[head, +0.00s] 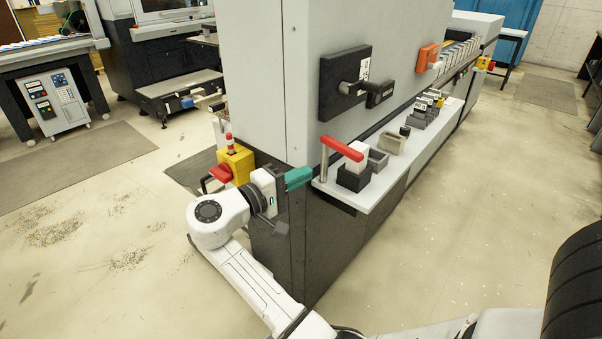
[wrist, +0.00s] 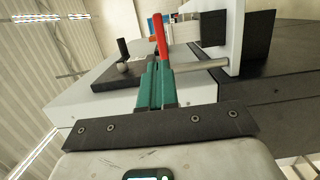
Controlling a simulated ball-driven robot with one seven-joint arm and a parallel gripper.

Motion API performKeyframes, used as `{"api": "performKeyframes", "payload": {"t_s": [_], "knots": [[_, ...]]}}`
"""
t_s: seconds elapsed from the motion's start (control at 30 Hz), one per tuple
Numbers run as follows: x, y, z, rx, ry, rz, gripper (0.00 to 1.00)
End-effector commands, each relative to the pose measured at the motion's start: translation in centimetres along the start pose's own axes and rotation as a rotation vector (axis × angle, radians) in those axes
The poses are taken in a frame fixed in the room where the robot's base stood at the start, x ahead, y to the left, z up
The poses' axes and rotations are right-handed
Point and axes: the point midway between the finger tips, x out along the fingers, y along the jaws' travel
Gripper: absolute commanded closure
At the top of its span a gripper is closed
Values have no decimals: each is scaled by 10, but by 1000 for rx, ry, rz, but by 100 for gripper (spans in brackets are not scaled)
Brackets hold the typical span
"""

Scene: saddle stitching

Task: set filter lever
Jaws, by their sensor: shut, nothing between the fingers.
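A red-handled lever (head: 342,149) on an upright metal post stands at the near end of the white shelf. In the wrist view the red handle (wrist: 161,38) shows just beyond my fingertips, with its metal post (wrist: 203,64) to the right. My gripper (head: 308,174) has teal fingers, shut and empty, left of the post and a little below the handle. The shut fingers (wrist: 156,65) point toward the handle in the wrist view; I cannot tell whether they touch it. No readable label shows which lever is the filter lever.
A black plate with a black handle (head: 378,93) is on the grey machine wall, with an orange lever (head: 428,57) farther along. Several small blocks and bins stand on the white shelf (head: 413,158). The right floor is open.

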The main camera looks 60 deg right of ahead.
Motion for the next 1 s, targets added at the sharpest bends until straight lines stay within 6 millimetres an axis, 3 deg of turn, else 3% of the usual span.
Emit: {"api": "performKeyframes", "payload": {"t_s": [0.3,0.5,0.7,1.0], "knots": [[64,2,1,0,-5,-1,100],[95,2,1,0,-4,0,100],[108,1,0,1,-1,0,100],[110,0,0,1,0,0,100]]}}
